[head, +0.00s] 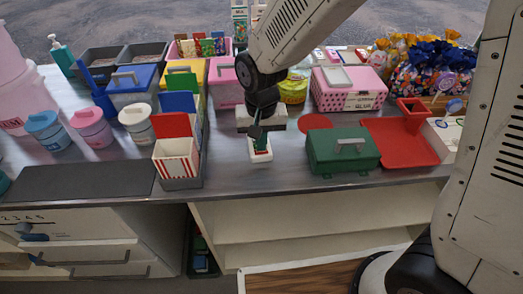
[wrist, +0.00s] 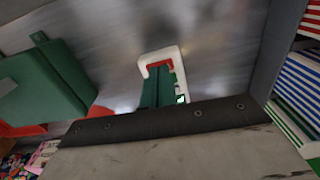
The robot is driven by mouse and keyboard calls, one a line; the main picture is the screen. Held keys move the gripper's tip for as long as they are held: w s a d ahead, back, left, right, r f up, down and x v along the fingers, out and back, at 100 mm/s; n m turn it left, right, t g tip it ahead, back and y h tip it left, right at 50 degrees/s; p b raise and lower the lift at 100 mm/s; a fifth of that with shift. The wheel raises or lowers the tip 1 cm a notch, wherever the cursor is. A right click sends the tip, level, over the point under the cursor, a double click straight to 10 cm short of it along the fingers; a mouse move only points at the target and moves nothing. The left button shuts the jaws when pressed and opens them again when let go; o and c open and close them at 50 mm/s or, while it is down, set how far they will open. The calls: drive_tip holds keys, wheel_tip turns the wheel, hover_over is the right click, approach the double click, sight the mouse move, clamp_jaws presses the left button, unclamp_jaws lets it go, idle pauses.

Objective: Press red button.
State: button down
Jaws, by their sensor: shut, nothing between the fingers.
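My gripper (head: 261,139) points down over the front middle of the steel counter, with its fingers together and empty. Right below it is a small white-edged piece (head: 261,156) with green and red parts. In the wrist view this white piece (wrist: 146,62) frames a red end and a green strip, partly hidden by my gripper. I cannot tell whether its red part is the button, or whether my fingers touch it. A flat red disc (head: 314,123) lies to the right, behind the green box.
The dark green box (head: 342,151) with a handle stands close on the right, beside a red tray (head: 412,148). A striped carton (head: 176,160) stands in a grey holder on the left. Lidded tubs (head: 91,127) are farther left. The counter's front edge is near.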

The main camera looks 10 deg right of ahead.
drive_tip(key=shift+f, duration=0.4)
drive_tip(key=shift+r, duration=0.1)
wheel_tip(320, 180, up, 8)
idle(0.5)
idle(0.5)
drive_tip(key=s+d+r, duration=0.5)
drive_tip(key=s+d, duration=0.4)
drive_tip(key=d, duration=0.1)
drive_tip(key=s+d+r+t, duration=0.1)
drive_tip(key=s+d+r, duration=0.5)
drive_tip(key=s+d, duration=0.4)
drive_tip(key=shift+s+d+r, duration=0.25)
drive_tip(key=shift+d+r, duration=0.05)
drive_tip(key=shift+d, duration=0.1)
